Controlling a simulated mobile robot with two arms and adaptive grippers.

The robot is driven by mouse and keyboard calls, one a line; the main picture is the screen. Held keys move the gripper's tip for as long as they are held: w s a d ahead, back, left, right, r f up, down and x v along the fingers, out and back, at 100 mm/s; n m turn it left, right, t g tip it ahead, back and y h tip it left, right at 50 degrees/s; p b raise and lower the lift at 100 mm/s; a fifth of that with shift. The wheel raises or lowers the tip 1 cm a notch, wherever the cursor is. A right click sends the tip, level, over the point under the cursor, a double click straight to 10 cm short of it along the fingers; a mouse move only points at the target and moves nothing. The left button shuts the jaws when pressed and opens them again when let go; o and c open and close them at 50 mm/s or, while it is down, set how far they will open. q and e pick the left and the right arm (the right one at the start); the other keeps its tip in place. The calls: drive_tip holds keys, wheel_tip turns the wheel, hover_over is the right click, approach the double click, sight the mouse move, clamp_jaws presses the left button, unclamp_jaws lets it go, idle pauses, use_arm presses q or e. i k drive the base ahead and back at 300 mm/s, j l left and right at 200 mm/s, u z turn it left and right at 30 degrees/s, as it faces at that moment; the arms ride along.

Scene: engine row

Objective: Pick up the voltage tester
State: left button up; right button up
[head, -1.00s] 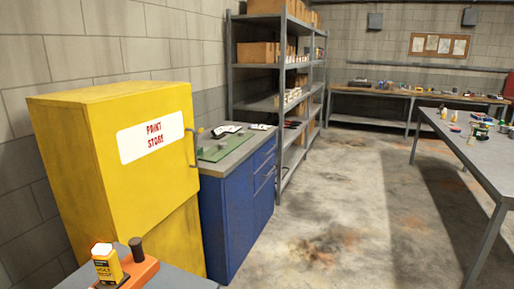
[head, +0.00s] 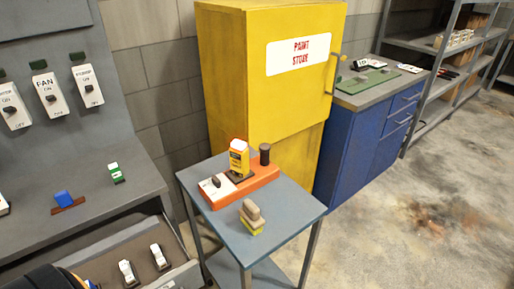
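A yellow tester-like block (head: 239,157) with a dark label and a white and red top stands upright in an orange base (head: 262,180) on a small grey side table. I take it to be the voltage tester; its label is too small to read now. A dark cylinder (head: 264,153) stands on the base to its right, and a white switch plate (head: 215,187) lies to its left.
A tan and yellow block (head: 252,218) stands near the front of the side table (head: 290,208). A yellow paint cabinet (head: 235,75) stands behind. A grey switch panel (head: 75,120) and open drawer (head: 190,270) are at left. Floor at right is clear.

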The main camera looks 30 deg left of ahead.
sight(239, 152)
drive_tip(key=i+l+u, duration=0.1)
drive_tip(key=u, duration=0.35)
drive_tip(key=i+l+u, duration=0.2)
drive_tip(key=u, duration=0.3)
drive_tip(key=i+l+u, duration=0.15)
drive_tip(key=u, duration=0.3)
